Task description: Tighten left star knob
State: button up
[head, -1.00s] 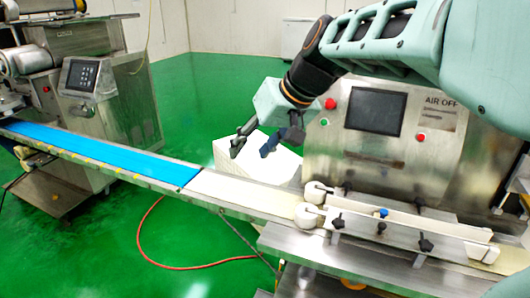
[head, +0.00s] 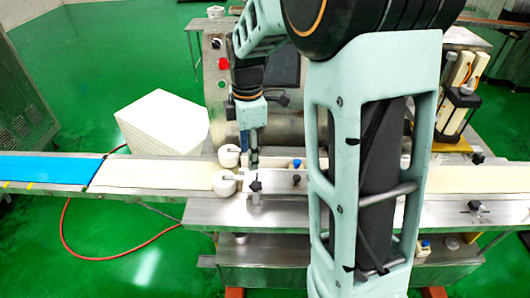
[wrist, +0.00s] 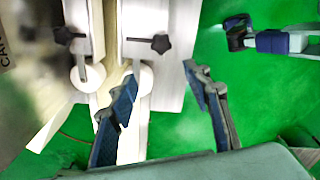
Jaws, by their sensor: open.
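The left star knob (head: 255,185) is small and black, on the near white guide rail (head: 272,191) of the conveyor, just right of a white roller (head: 224,183). In the wrist view, a black star knob (wrist: 160,44) that appears to be the same one stands beyond the fingertips, roughly between them sideways. My gripper (head: 254,167) points down just above and behind the knob in the head view. In the wrist view my gripper (wrist: 162,84) is open and empty, its fingers apart. No contact with the knob is visible.
Another black knob (head: 296,180) and a blue knob (head: 297,164) sit to the right. A second star knob (wrist: 65,36) is on the other rail in the wrist view. A white box (head: 162,122) stands behind the belt (head: 150,175). My arm hides the machine's middle.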

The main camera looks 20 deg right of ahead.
aim_at(256, 184)
jog(key=shift+n, duration=0.4)
jog(key=f, duration=0.3)
jog(key=d+f, duration=0.1)
jog(key=f, duration=0.7)
jog(key=shift+s+d+f, duration=0.15)
jog(key=shift+d+f, duration=0.05)
jog(key=shift+c, duration=0.4)
jog(key=c, duration=1.1)
